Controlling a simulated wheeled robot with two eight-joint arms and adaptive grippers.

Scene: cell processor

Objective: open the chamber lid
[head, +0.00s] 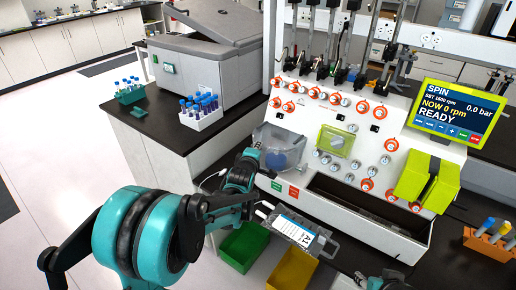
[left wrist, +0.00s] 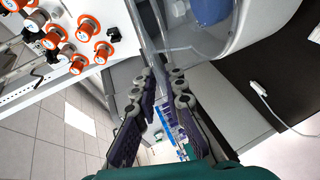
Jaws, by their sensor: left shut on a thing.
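The chamber (head: 279,147) is on the white front of the cell processor, at the middle left, with a clear lid (head: 268,136) and a blue round part behind it. I cannot tell whether the lid stands ajar. My left gripper (head: 250,157) is at the lid's left edge, shut on it. In the left wrist view, the fingers of my left gripper (left wrist: 165,85) reach up to a clear edge, and the blue part (left wrist: 212,10) is at the top. Part of my right arm shows at the bottom; its fingers are not clear.
A labelled A1 pack (head: 296,232) is below, near green (head: 243,245) and yellow bins (head: 292,270). A tube rack (head: 200,112) stands on the left bench.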

